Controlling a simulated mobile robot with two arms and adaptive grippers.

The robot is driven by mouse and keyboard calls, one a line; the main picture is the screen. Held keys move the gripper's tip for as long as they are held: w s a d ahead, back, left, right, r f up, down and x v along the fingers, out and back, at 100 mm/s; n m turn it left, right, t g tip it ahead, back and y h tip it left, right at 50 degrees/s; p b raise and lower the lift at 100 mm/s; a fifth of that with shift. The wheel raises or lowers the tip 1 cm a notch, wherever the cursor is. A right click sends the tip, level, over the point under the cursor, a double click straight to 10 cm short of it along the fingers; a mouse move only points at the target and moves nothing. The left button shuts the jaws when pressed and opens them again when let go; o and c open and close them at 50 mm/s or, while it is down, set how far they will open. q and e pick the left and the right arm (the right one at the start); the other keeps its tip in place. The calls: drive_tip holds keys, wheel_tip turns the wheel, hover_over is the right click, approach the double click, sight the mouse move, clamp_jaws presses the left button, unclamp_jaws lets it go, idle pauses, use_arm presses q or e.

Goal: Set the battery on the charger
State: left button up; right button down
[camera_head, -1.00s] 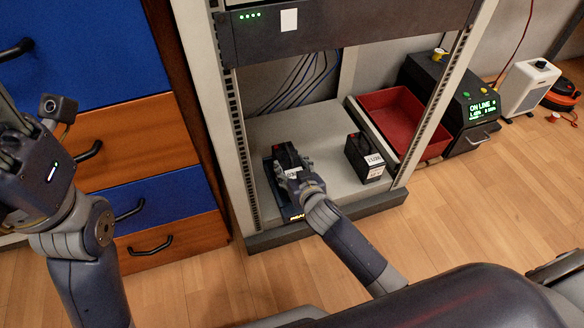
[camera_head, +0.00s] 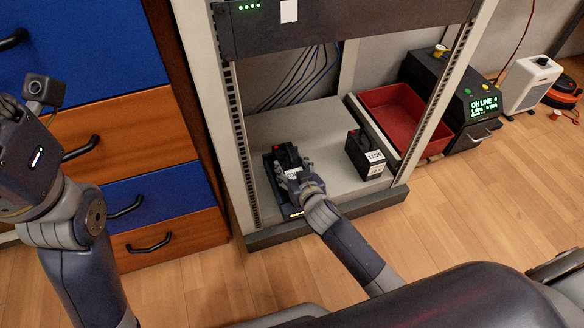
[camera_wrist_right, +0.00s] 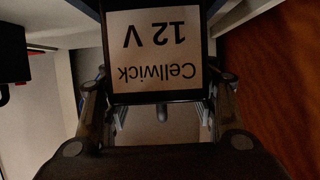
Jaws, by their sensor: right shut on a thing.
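A black battery (camera_head: 287,155) with a red mark on top stands at the left of the rack's bottom shelf, on a dark charger (camera_head: 269,181) with a small yellow-lit strip at its front. My right gripper (camera_head: 291,174) is shut on this battery. In the right wrist view the battery (camera_wrist_right: 156,50) sits between the fingers, its label reading Cellwick 12 V upside down. The gripper hides much of the charger, so I cannot tell if the battery is fully seated. My left gripper (camera_head: 10,108) is partly cut off at the left edge; its fingers are unclear.
A second black battery (camera_head: 364,155) with a white label stands on the shelf (camera_head: 325,128), to the right. A red tray (camera_head: 392,110) lies beyond it. Rack posts (camera_head: 241,150) flank the shelf. Blue and orange drawers (camera_head: 150,195) stand to the left.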

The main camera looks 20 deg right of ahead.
drive_tip(key=shift+w+r, duration=0.1)
drive_tip(key=shift+r, duration=0.15)
drive_tip(key=c, duration=0.6)
unclamp_jaws()
drive_tip(key=shift+s+f, duration=0.2)
drive_tip(key=shift+f, duration=0.2)
drive_tip(key=v, duration=1.2)
drive_tip(key=shift+r, duration=0.2)
